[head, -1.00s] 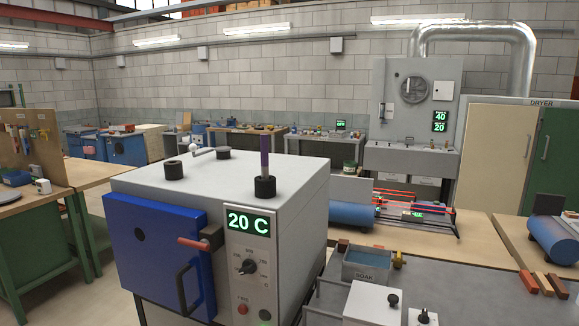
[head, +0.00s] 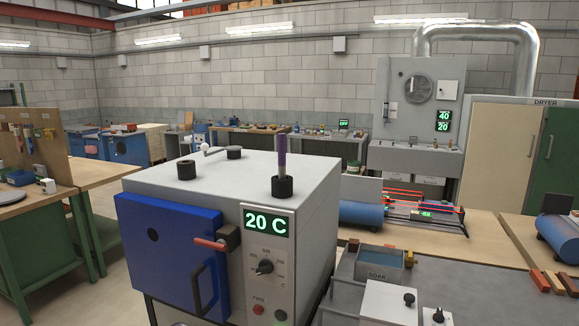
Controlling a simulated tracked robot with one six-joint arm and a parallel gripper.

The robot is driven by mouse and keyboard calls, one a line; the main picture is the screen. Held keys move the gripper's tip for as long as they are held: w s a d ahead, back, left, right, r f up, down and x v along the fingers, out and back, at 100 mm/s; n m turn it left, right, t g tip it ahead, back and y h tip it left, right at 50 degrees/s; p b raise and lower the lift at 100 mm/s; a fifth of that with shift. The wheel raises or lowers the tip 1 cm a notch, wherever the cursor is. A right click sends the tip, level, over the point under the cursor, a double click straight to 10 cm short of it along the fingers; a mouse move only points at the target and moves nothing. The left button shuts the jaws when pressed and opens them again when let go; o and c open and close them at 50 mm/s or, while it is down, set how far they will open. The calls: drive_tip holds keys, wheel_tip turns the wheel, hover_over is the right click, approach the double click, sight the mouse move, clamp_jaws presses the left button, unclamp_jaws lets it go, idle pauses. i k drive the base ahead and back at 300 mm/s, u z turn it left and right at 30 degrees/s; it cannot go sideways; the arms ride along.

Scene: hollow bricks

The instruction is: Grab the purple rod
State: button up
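The purple rod (head: 282,158) stands upright in a black round holder (head: 282,187) on top of a light grey kiln-like box (head: 255,170). Its lower end is hidden inside the holder. The rod's upper tip looks darker. My gripper is not in view.
The box has a blue door (head: 165,255) with a red-handled latch (head: 210,244) and a "20 C" display (head: 266,222). Two more black fittings (head: 186,170) and a small bent metal piece (head: 208,151) are on its top.

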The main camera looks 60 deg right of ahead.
sight(281, 136)
drive_tip(key=u, duration=0.05)
drive_tip(key=i, duration=0.95)
drive_tip(key=z, duration=0.05)
